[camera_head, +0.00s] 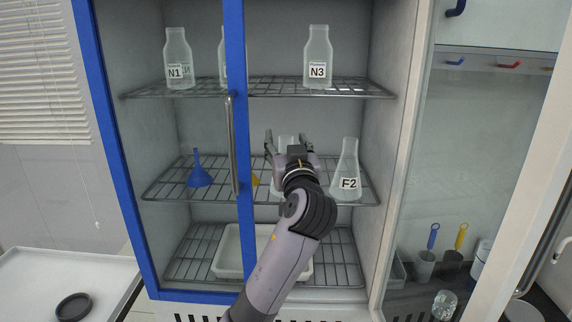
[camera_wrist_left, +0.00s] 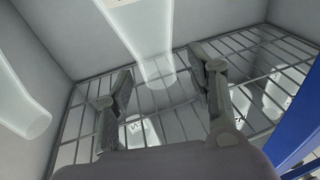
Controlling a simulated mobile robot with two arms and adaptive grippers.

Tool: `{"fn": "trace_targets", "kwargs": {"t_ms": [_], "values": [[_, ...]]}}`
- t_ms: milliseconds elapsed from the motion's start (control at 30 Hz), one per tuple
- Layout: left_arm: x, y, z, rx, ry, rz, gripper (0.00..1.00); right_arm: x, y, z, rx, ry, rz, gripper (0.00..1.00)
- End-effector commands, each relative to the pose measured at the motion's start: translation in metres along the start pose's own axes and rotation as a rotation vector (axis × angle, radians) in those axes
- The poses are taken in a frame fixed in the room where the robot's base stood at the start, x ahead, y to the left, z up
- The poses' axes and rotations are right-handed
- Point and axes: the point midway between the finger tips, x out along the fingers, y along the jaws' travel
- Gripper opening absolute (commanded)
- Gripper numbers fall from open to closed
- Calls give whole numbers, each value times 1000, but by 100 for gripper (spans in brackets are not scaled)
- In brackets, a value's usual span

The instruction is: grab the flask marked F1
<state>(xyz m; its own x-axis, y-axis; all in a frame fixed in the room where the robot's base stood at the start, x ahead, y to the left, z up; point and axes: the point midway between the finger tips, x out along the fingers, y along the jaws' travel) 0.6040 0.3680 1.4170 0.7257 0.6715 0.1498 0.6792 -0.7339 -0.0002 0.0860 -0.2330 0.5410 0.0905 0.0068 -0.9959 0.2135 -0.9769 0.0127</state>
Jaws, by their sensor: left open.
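A clear conical flask (camera_head: 285,141) stands on the middle shelf, mostly hidden behind my left gripper (camera_head: 287,146). No label shows on it. In the left wrist view its neck (camera_wrist_left: 156,68) lies beyond and between the spread fingers of my left gripper (camera_wrist_left: 165,80). The fingers are open and empty; I cannot tell how far they are from the glass. The flask marked F2 (camera_head: 347,165) stands to the right on the same shelf. A second clear flask (camera_wrist_left: 22,100) shows at the left of the wrist view. My right gripper is not in view.
The blue door frame (camera_head: 236,80) and its handle (camera_head: 232,145) stand just left of my gripper. A blue funnel (camera_head: 199,172) and a partly hidden yellow funnel (camera_head: 255,180) share the shelf. Bottles N1 (camera_head: 179,57) and N3 (camera_head: 318,56) stand above. A white tray (camera_head: 225,252) sits below.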

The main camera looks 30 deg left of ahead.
Motion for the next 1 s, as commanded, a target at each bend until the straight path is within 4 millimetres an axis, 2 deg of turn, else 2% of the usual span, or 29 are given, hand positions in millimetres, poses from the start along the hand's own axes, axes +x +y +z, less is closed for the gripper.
{"fn": "trace_targets", "kwargs": {"t_ms": [33,133,400,1000], "values": [[9,0,-4,5,0,-2,52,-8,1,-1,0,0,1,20],[16,0,-1,2,-1,-2,52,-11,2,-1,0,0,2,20],[18,0,1,0,0,0,51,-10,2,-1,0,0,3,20],[18,0,0,0,-1,0,11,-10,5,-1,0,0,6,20]]}}
